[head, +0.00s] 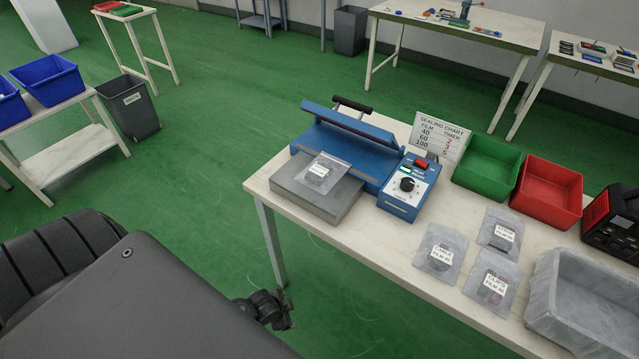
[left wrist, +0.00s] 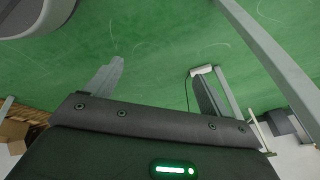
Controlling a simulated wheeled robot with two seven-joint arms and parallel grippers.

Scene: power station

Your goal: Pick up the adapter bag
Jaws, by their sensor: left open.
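Three clear zip bags with white labels lie on the white table: a left one (head: 441,254), an upper right one (head: 501,230) and a lower right one (head: 491,283). A fourth bag (head: 320,173) lies on the grey plate of the blue sealer. The small labels are hard to read, so I cannot tell for certain which is the adapter bag. My left gripper (head: 272,309) is low, left of the table's front edge and apart from all bags. In the left wrist view its fingers (left wrist: 155,85) are spread and empty over green floor. My right gripper is not in view.
The blue sealer (head: 345,150) stands at the table's left end, beside a sealing chart (head: 440,135). A green bin (head: 487,167), a red bin (head: 546,190) and a grey tray (head: 585,305) stand right. A table leg (head: 270,243) stands near my left gripper.

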